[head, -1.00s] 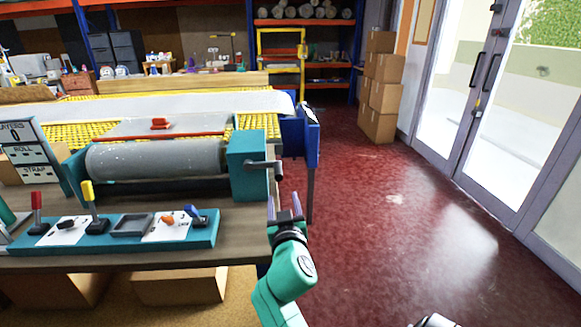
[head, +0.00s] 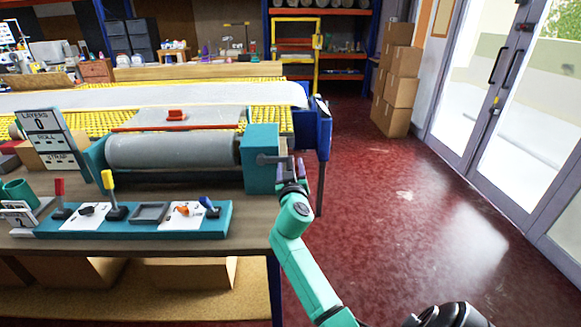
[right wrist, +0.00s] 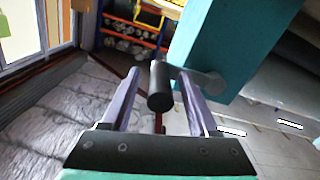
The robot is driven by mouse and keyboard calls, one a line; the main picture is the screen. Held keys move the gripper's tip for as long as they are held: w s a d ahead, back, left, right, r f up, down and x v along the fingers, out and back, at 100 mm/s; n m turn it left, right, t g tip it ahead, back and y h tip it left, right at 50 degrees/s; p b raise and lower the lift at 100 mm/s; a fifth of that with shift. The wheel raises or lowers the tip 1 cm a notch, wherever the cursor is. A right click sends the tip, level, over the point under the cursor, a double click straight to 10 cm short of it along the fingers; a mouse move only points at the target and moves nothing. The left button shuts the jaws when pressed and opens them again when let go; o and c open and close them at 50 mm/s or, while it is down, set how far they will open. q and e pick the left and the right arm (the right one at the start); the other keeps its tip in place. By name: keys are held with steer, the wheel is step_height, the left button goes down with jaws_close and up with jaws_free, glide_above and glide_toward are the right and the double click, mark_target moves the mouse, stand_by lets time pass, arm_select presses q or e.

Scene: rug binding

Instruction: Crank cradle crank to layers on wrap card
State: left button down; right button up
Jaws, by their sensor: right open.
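The cradle is a teal end block (head: 261,150) with a grey roller (head: 172,150) on the bench. Its crank (head: 270,159) sticks out of the block's right side. In the right wrist view the crank's dark round handle (right wrist: 160,88) lies between the fingers of my open right gripper (right wrist: 159,74), which is not closed on it. In the head view that gripper (head: 291,170) is at the crank. A board (head: 50,137) at the left reads LAYERS, ROLL and STRAP; its layers figure looks like 0. My left gripper is out of view.
A teal panel (head: 135,222) with red, yellow and blue levers lies along the bench's front. A blue bin-like part (head: 316,128) is just beyond the crank. Open red floor (head: 390,240) is to the right; stacked cartons (head: 398,80) stand farther back.

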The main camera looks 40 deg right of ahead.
jaws_close()
stand_by(1.4)
